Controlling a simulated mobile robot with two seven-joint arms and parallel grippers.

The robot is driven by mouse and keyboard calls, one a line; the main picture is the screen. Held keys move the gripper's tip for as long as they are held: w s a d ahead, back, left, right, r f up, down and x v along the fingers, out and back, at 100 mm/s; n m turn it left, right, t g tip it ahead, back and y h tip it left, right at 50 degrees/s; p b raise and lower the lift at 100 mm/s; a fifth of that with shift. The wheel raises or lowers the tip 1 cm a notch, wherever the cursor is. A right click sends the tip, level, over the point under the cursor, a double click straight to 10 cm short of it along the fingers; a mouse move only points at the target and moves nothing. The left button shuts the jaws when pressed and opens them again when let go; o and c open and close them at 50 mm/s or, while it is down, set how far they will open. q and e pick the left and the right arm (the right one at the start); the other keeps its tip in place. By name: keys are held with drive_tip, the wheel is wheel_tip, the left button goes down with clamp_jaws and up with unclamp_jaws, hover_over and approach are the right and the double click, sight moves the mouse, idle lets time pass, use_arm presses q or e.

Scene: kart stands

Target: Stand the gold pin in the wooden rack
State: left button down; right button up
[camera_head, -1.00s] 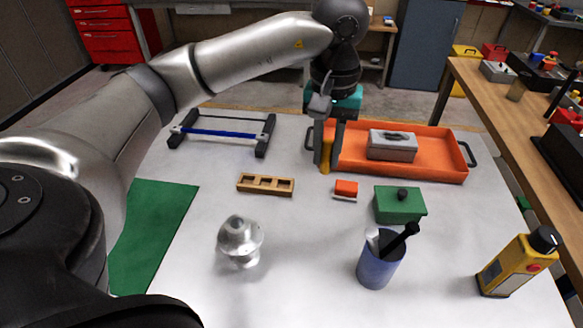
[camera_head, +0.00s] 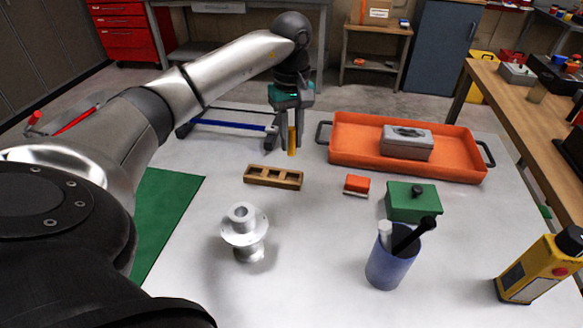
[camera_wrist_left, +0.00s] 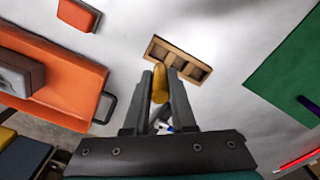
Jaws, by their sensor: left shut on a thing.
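The gold pin (camera_head: 292,142) is upright between the fingers of my left gripper (camera_head: 288,140), which is shut on it. In the left wrist view the pin (camera_wrist_left: 159,84) shows between the two dark fingers (camera_wrist_left: 160,88). The wooden rack (camera_head: 272,183) is a small block with three square openings, lying on the white table. The pin is held behind the rack and a little to its right in the head view, apart from it. In the left wrist view the rack (camera_wrist_left: 181,49) lies just beyond the pin's tip. The openings look empty. My right gripper is not in view.
An orange tray (camera_head: 350,162) with a grey box stands to the right. A blue-barred frame (camera_head: 228,126) is behind the gripper. A red block (camera_head: 357,184), green box (camera_head: 413,204), blue cup (camera_head: 388,268) and silver flange (camera_head: 244,236) stand nearer.

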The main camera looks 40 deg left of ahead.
sight(291, 154)
use_arm(q)
wheel_tip(291, 154, down, 3)
drive_tip(key=shift+f, duration=0.7)
wheel_tip(291, 154, down, 4)
drive_tip(key=shift+r+b, duration=0.25)
drive_tip(key=shift+b, duration=0.35)
drive_tip(key=shift+f, duration=0.25)
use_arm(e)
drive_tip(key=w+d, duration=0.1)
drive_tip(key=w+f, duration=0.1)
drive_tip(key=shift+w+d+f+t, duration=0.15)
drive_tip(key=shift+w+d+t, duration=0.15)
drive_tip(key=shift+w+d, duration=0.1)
use_arm(q)
drive_tip(key=shift+f, duration=0.15)
drive_tip(key=c, duration=0.7)
unclamp_jaws()
drive_tip(key=shift+c, duration=0.2)
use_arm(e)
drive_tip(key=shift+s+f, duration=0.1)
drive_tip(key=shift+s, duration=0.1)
